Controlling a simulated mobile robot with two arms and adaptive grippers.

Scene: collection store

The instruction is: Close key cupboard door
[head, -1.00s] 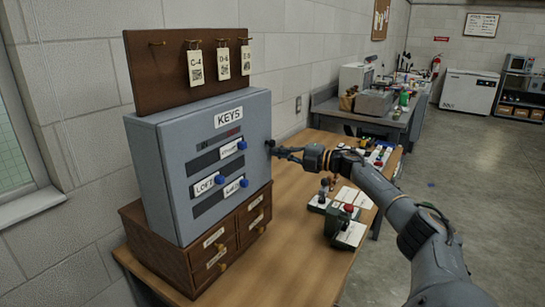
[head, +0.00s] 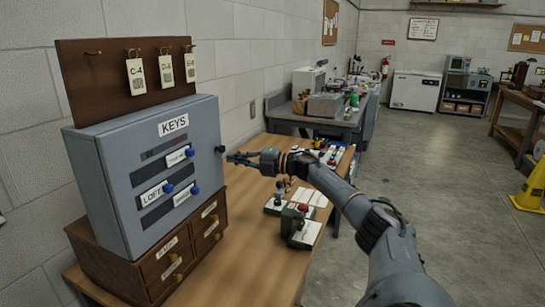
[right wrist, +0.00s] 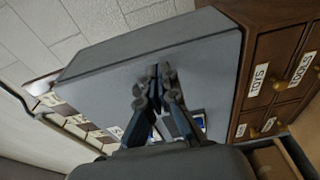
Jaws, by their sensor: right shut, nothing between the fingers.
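The grey key cupboard (head: 155,180) stands on a small wooden drawer unit at the left of the table. Its front door carries a KEYS label, several blue-knobbed label slots and a dark knob (head: 220,149) at its right edge. The door looks flush with the cupboard body, with no gap that I can see. My right gripper (head: 232,158) is shut and empty, its fingertips just right of the dark knob; contact cannot be told. In the right wrist view the fingertips (right wrist: 153,85) show in front of the grey cupboard (right wrist: 95,80). My left gripper is not in view.
A brown board with hooks and key tags (head: 100,75) rises behind the cupboard. The drawer unit (head: 165,255) is beneath it. Open floor lies to the right.

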